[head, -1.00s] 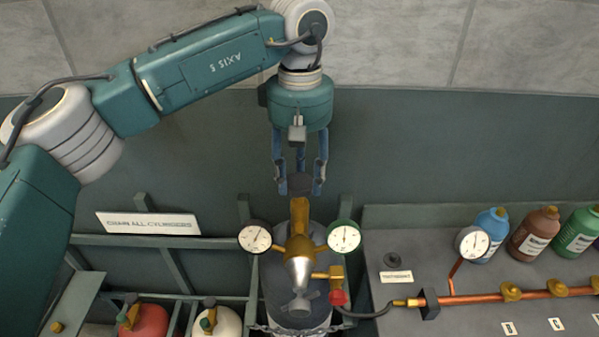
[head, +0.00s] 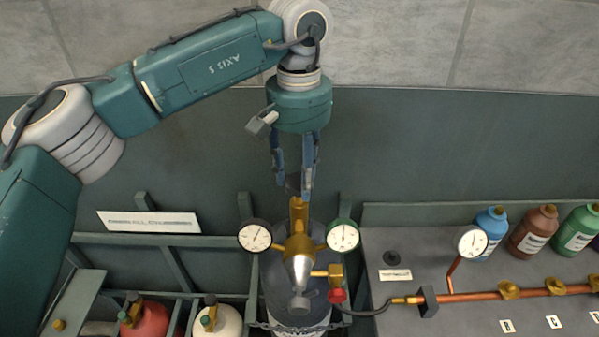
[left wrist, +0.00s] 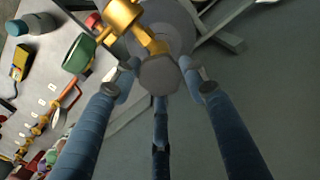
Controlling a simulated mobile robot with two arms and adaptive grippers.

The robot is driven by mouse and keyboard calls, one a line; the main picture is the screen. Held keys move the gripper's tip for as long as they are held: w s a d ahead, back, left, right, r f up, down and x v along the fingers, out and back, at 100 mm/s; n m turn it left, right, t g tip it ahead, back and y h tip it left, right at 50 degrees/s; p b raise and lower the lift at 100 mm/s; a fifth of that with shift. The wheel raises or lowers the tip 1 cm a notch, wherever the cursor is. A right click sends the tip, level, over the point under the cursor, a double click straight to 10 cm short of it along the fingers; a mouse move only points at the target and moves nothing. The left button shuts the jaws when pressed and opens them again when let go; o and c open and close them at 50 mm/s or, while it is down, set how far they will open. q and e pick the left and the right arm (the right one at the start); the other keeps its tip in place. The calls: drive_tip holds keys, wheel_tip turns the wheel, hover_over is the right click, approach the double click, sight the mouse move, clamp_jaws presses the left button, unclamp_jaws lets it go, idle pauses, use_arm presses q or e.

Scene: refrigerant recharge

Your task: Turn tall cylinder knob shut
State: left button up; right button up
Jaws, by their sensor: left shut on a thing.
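The tall grey cylinder (head: 318,296) stands upright at the middle bottom of the head view, with a brass valve (head: 299,215) on top. Its dark knob (head: 294,183) sits above the brass stem, partly hidden by fingers. In the left wrist view the knob (left wrist: 160,75) is a grey faceted disc between the fingertips. My left gripper (head: 294,186) points down from above and is shut on this knob; its fingers also show in the left wrist view (left wrist: 161,82). My right gripper is not in view.
Two gauges (head: 255,236) (head: 343,236) flank the valve. A silver regulator and hose (head: 366,312) lead right to a copper pipe (head: 470,298). A chain (head: 262,325) crosses the cylinder. Red (head: 147,322) and white (head: 222,322) cylinders stand left; several bottles (head: 533,232) stand right.

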sight(299, 183)
use_arm(q)
drive_tip(key=shift+s+f, duration=0.2)
idle(0.3)
drive_tip(key=o, duration=1.1)
drive_tip(key=shift+o, duration=0.2)
drive_tip(key=shift+s+a+r, duration=0.1)
drive_tip(key=shift+r, duration=0.05)
wheel_tip(299, 183, up, 12)
